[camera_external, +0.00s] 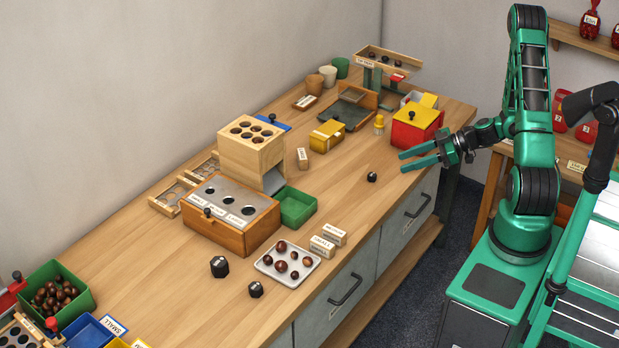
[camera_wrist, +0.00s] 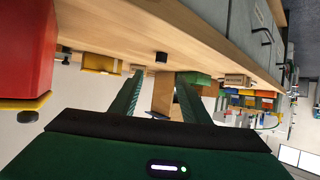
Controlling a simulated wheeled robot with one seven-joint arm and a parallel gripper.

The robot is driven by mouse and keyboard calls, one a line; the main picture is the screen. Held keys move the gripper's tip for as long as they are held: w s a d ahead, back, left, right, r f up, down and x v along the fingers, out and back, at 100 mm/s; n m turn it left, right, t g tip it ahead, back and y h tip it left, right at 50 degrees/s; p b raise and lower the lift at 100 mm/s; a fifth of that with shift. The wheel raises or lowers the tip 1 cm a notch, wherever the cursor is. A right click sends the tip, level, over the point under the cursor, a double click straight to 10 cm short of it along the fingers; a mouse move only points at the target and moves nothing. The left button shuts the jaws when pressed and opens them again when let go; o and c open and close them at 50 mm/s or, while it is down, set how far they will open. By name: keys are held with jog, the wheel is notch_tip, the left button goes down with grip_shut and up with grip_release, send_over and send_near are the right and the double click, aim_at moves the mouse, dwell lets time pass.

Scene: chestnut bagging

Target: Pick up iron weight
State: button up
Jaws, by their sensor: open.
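Three black iron weights stand on the wooden table. The smallest weight (camera_external: 372,177) is by itself near the table's right edge. A larger weight (camera_external: 219,266) and a middle-sized one (camera_external: 256,289) stand at the front, left of the white tray. My gripper (camera_external: 403,161) is open and empty, reaching over the table from the right, to the right of the smallest weight and apart from it. In the wrist view, which looks upside down, a small black weight (camera_wrist: 161,57) shows beyond and between the two fingertips (camera_wrist: 160,75).
A red box with a yellow lid (camera_external: 415,124) stands close behind my gripper. A yellow box (camera_external: 326,137), a green tray (camera_external: 312,205), labelled blocks (camera_external: 333,235) and a white tray with chestnuts (camera_external: 262,268) are farther left. The table around the smallest weight is clear.

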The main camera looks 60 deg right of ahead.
aim_at(375, 174)
jog(key=x, duration=0.5)
jog(key=shift+w+a+f, duration=0.15)
jog(key=shift+w, duration=0.1)
jog(key=shift+x, duration=2.55)
jog(key=shift+s+f, duration=0.1)
jog(key=shift+f, duration=0.1)
grip_shut()
